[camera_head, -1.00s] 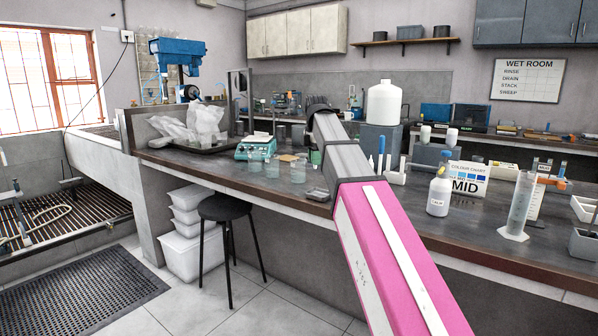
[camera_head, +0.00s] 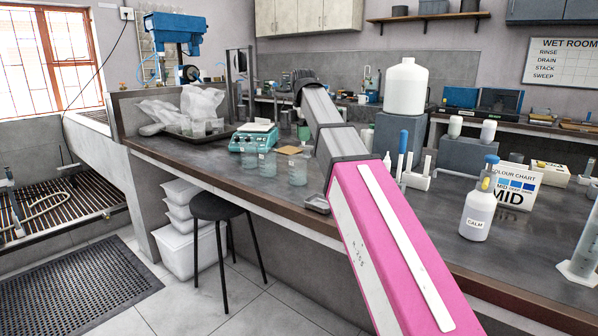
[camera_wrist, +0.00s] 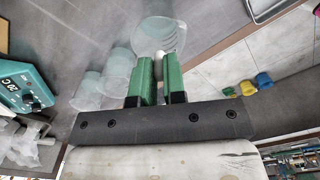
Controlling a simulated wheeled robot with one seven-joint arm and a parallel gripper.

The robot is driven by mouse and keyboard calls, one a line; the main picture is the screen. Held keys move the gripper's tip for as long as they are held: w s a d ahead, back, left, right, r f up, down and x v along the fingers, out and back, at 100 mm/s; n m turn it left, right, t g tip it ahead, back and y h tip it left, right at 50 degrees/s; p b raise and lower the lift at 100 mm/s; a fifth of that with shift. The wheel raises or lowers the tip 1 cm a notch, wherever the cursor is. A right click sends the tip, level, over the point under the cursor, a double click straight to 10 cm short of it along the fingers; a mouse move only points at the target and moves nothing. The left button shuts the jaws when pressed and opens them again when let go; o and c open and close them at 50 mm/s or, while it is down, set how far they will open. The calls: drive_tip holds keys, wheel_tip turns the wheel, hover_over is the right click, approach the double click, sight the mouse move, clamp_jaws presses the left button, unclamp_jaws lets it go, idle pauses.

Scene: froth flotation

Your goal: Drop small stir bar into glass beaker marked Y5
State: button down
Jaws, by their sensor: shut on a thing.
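My gripper (camera_wrist: 160,72) shows two green fingers in the wrist view, shut on a small white piece, the stir bar (camera_wrist: 161,61), mostly hidden between them. A clear glass beaker (camera_wrist: 160,36) lies just beyond the fingertips in that view. Two more glass beakers, a middle one (camera_wrist: 116,66) and a lower one (camera_wrist: 88,92), stand to its left. In the head view three beakers stand on the bench left of my arm: left (camera_head: 250,158), middle (camera_head: 267,164) and right (camera_head: 298,171). Their markings are too small to read, so I cannot tell which is Y5.
A teal stirrer hotplate (camera_head: 254,137) stands behind the beakers; a tan pad (camera_head: 289,150) lies near them. A small grey tray (camera_head: 317,203) sits at the bench's front edge. A CALM bottle (camera_head: 478,213) stands right of my arm. A black stool (camera_head: 212,207) stands before the bench.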

sight(298, 170)
drive_tip(key=shift+f, duration=2.65)
drive_tip(key=c, duration=1.1)
unclamp_jaws()
drive_tip(key=shift+r, duration=0.1)
